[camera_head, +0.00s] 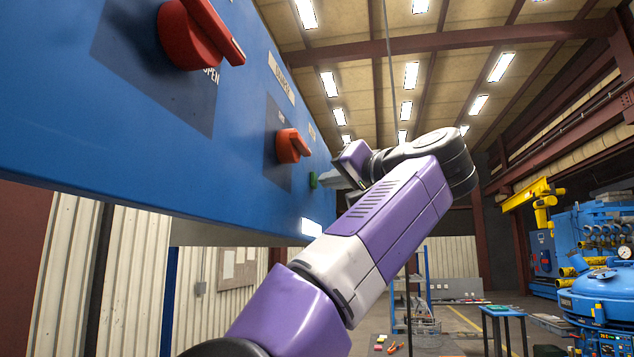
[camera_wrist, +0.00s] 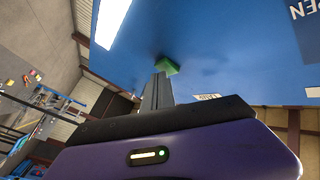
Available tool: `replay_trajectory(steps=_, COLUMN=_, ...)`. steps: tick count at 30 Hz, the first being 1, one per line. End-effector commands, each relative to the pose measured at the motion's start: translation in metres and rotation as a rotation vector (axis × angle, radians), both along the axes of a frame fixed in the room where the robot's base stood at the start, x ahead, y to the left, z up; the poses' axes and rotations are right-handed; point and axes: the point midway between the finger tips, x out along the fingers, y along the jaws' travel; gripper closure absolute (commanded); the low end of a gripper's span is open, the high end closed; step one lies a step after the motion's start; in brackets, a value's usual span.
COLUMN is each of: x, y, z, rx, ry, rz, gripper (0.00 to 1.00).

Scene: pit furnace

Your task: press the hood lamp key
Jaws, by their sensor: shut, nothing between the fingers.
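A small green key (camera_head: 313,180) sticks out of the blue panel face, near the panel's far end. It also shows in the wrist view (camera_wrist: 168,66), just beyond my fingertips. My gripper (camera_head: 322,181) is shut and empty, and its tips point at the green key. The tips are at or very close to the key; I cannot tell whether they touch it. In the wrist view the shut fingers (camera_wrist: 158,88) overlap the key's lower left part. A small white label (camera_wrist: 207,97) sits on the panel near the key; its text is too small to read surely.
The blue panel (camera_head: 130,150) also carries a large red knob (camera_head: 190,38) and a smaller orange-red knob (camera_head: 291,146), nearer than the key. A bright white rectangle (camera_head: 311,228) is at the panel's lower edge. Open hall lies to the right, with blue machinery (camera_head: 600,300) farther off.

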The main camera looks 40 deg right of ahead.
Motion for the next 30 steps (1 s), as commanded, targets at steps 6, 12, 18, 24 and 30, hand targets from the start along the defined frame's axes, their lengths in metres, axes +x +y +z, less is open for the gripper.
replay_trajectory(steps=6, x=-0.005, y=-0.004, z=0.0, rx=0.0, ry=0.0, rz=0.0, gripper=1.0)
replay_trajectory(steps=12, x=-0.005, y=-0.004, z=0.0, rx=0.0, ry=0.0, rz=0.0, gripper=1.0)
replay_trajectory(steps=18, x=-0.016, y=-0.013, z=-0.001, rx=-0.001, ry=0.0, rz=-0.003, gripper=1.0)
replay_trajectory(steps=24, x=-0.03, y=-0.024, z=-0.001, rx=-0.001, ry=0.0, rz=-0.003, gripper=1.0)
replay_trajectory(steps=30, x=-0.044, y=-0.035, z=-0.001, rx=0.0, ry=-0.001, rz=-0.003, gripper=1.0)
